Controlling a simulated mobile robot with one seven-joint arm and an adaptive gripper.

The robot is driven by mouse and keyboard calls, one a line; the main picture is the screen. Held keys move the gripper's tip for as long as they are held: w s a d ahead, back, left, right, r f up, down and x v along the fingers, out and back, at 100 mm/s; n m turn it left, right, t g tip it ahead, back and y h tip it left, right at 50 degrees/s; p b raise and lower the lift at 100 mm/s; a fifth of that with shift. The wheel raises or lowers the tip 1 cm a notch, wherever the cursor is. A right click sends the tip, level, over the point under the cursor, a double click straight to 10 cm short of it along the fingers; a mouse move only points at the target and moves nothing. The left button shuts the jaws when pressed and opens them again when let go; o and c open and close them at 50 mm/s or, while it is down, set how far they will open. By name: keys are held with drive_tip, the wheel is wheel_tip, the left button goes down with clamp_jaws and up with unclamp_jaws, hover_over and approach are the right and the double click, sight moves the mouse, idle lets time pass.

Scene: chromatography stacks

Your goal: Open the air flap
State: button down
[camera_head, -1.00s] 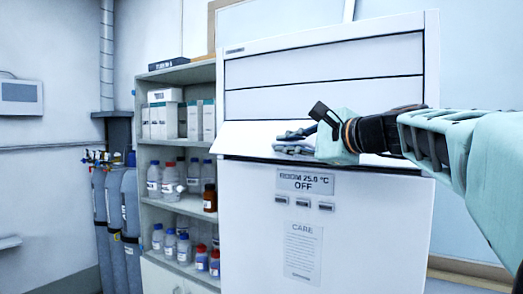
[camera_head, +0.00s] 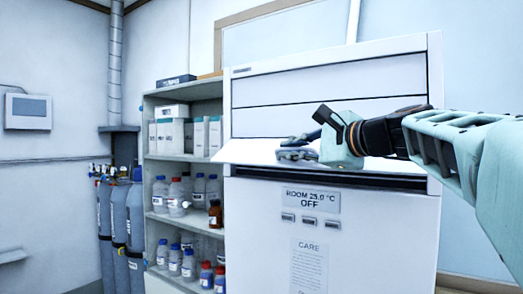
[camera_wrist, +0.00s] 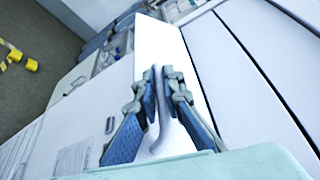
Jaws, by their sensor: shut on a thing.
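The white cabinet (camera_head: 270,214) has an air flap (camera_head: 252,150) on its front, tilted outward from the face with a dark slot (camera_head: 375,179) showing beneath it. The flap's hinge line is partly hidden by my gripper and arm in the head view.
Below the flap are a display (camera_head: 311,199) reading room 25.0 °C, OFF, several small buttons and a CARE label (camera_head: 309,265). A shelf (camera_head: 150,200) with bottles and boxes stands close on the left. Gas cylinders (camera_head: 128,225) stand farther left.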

drive_tip(key=shift+d+r, duration=0.1)
drive_tip(key=c, duration=2.4)
unclamp_jaws()
drive_tip(key=shift+w, duration=0.1)
drive_tip(key=shift+o, duration=0.4)
drive_tip(key=shift+w, duration=0.1)
